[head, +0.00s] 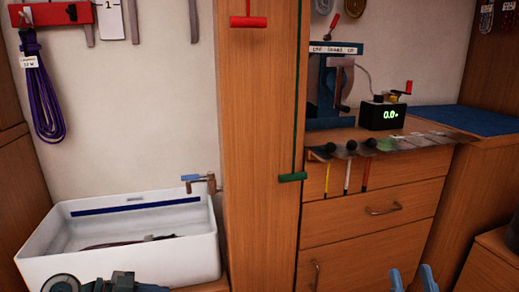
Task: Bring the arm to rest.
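My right gripper (412,280) shows at the bottom edge, right of the middle. Its two blue fingertips point up and stand apart, with nothing visible between them. It is in front of the lower wooden drawers and appears clear of them. Dark grey parts of my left arm show at the bottom left, in front of the white basin. The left gripper's fingers cannot be made out there.
A white basin (35,262) with a dark item inside stands at left. A wooden post (256,150) with red and green handles rises mid-view. A drawer cabinet (365,212) at right bears a digital display box (383,114). A purple coil (42,100) hangs at left.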

